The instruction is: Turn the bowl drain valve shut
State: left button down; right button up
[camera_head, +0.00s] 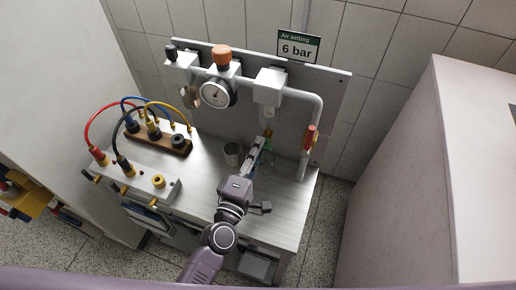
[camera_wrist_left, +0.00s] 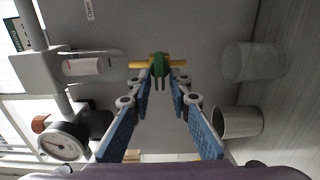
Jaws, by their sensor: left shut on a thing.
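The bowl drain valve is a brass-yellow stem with a green handle (camera_wrist_left: 160,66), in the upper middle of the left wrist view. The stem runs sideways in that tilted picture, and the green part lies across it. The clear bowl (camera_wrist_left: 88,66) is in line with the stem, to its left. In the head view the filter unit (camera_head: 269,86) hangs on the panel above the valve, which is mostly hidden there. My left gripper (camera_head: 263,140) reaches in from the front. Its blue-padded fingers (camera_wrist_left: 160,85) are shut on the green handle. My right gripper is not in view.
A metal cup (camera_head: 233,154) stands on the bench left of my gripper; a clear glass (camera_wrist_left: 252,66) is below the valve. A red-handled valve (camera_head: 310,136) is on the pipe at right. A dial gauge (camera_head: 218,93) is on the panel.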

pick_arm(q)
jog(key=c, duration=2)
grip_release()
jog(key=shift+c, duration=0.2)
jog(key=v, duration=1.2)
